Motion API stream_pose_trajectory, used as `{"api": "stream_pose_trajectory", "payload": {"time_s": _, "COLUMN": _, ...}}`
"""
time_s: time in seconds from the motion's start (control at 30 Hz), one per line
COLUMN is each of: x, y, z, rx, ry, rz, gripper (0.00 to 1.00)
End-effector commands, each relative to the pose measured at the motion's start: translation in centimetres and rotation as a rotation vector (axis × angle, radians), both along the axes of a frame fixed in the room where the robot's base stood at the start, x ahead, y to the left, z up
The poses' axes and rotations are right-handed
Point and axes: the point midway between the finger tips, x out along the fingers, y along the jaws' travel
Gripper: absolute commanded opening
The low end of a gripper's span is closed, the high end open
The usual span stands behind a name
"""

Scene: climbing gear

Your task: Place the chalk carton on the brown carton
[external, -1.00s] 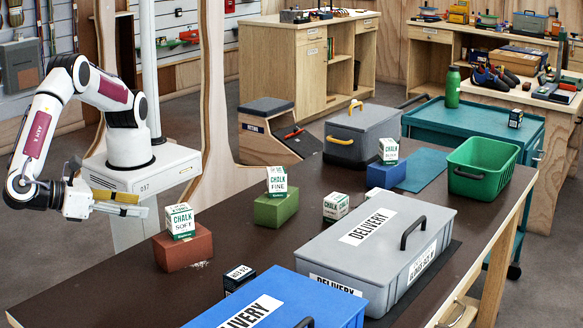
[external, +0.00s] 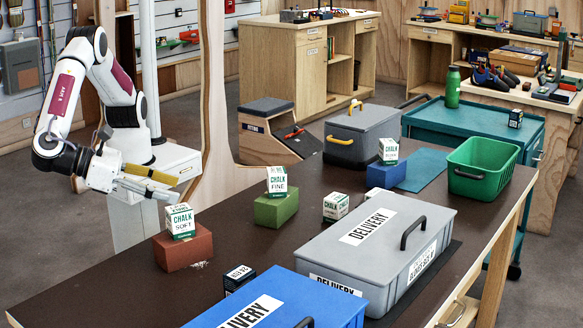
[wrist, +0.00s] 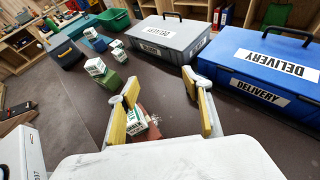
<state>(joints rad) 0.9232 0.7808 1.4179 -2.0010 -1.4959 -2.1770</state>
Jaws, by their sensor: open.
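A white and green chalk carton marked SOFT (external: 181,221) stands upright on a reddish-brown block-like carton (external: 183,249) at the near left of the table. In the wrist view this chalk carton (wrist: 138,124) and part of the brown carton (wrist: 150,113) show beside the left finger, partly hidden by it. Similar chalk cartons stand on a green block (external: 276,207), on a blue block (external: 386,174) and on the bare table (external: 336,206). My gripper (external: 172,186) is open and empty, its yellow-padded fingers left of and a little above the SOFT carton, apparently not touching it.
A grey delivery box (external: 330,238) and a blue one (external: 262,297) fill the table's near right. A small black carton (external: 239,277) stands by the blue box. A green basket (external: 483,168) and a grey case (external: 362,133) are farther back. The table's front left is clear.

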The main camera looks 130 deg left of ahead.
Motion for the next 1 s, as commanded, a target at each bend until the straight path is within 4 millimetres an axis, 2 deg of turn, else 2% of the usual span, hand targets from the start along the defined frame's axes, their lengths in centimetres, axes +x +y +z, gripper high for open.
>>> {"api": "stream_pose_trajectory", "payload": {"time_s": 0.03, "x": 1.4, "y": 0.6, "z": 1.5, "rx": 0.005, "ry": 0.004, "rz": -0.051, "gripper": 0.5}}
{"api": "stream_pose_trajectory", "payload": {"time_s": 0.2, "x": 5.7, "y": 1.6, "z": 5.9, "rx": 0.063, "ry": 0.023, "rz": -0.246, "gripper": 0.5}}
{"api": "stream_pose_trajectory", "payload": {"time_s": 0.3, "x": 7.6, "y": 2.3, "z": 8.5, "rx": 0.114, "ry": 0.032, "rz": -0.36, "gripper": 0.5}}
{"api": "stream_pose_trajectory", "payload": {"time_s": 0.5, "x": 10.2, "y": 3.5, "z": 13.7, "rx": 0.253, "ry": 0.05, "rz": -0.582, "gripper": 0.5}}
{"api": "stream_pose_trajectory", "payload": {"time_s": 0.77, "x": 11.0, "y": 4.9, "z": 19.6, "rx": 0.502, "ry": 0.081, "rz": -0.853, "gripper": 0.5}}
{"api": "stream_pose_trajectory", "payload": {"time_s": 1.0, "x": 9.4, "y": 6.3, "z": 23.5, "rx": 0.785, "ry": 0.129, "rz": -1.075, "gripper": 0.5}}
